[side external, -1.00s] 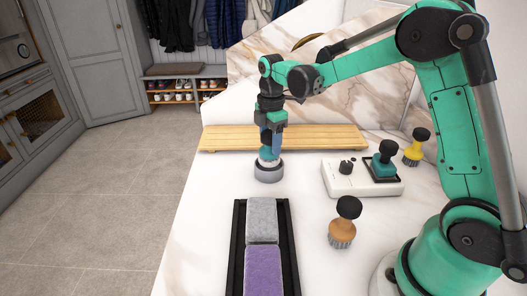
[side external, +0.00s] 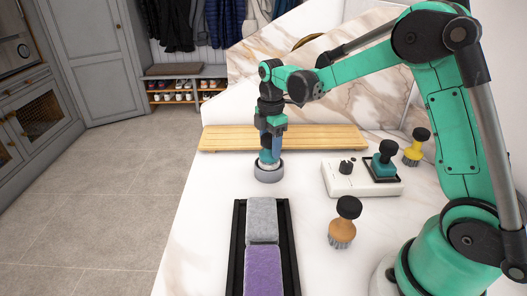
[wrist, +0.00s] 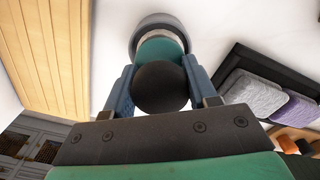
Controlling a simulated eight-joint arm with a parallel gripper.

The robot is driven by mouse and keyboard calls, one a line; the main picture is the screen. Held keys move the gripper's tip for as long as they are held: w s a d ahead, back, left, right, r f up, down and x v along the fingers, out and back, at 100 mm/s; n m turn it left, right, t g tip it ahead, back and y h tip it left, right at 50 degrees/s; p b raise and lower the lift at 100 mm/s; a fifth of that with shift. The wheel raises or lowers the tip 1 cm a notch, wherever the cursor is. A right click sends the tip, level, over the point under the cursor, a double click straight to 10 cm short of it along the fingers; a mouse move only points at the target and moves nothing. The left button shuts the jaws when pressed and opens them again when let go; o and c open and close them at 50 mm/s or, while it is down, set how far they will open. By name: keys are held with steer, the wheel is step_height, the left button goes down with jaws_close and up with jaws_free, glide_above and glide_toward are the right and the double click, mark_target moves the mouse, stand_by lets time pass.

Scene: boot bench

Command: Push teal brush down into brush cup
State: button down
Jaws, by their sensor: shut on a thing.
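My gripper (side external: 270,132) points down and is shut on the teal brush (side external: 267,157). In the wrist view, the fingers of my gripper (wrist: 163,88) sit on both sides of the brush's round black knob (wrist: 162,88). The brush's teal body (wrist: 158,51) shows beyond the knob, with a pale band past it. The grey brush cup (side external: 268,173) stands on the marble top directly below the brush, and its rim (wrist: 164,19) curves around the brush's far end in the wrist view. The brush looks upright, with its lower end inside the cup; how deep is hidden.
A black tray (side external: 239,245) with grey and purple pads lies in front. A wooden board (side external: 330,137) lies behind. A white device (side external: 340,186) carries a teal block with a black knob (side external: 384,165). Tan (side external: 342,233) and yellow (side external: 414,153) brushes stand to the right.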

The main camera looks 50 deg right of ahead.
steer(key=shift+f, duration=0.8)
stand_by(1.0)
stand_by(0.4)
steer(key=shift+c, duration=0.9)
jaws_free()
steer(key=shift+o, duration=0.9)
steer(key=shift+r, duration=0.1)
steer(key=shift+r, duration=3.4)
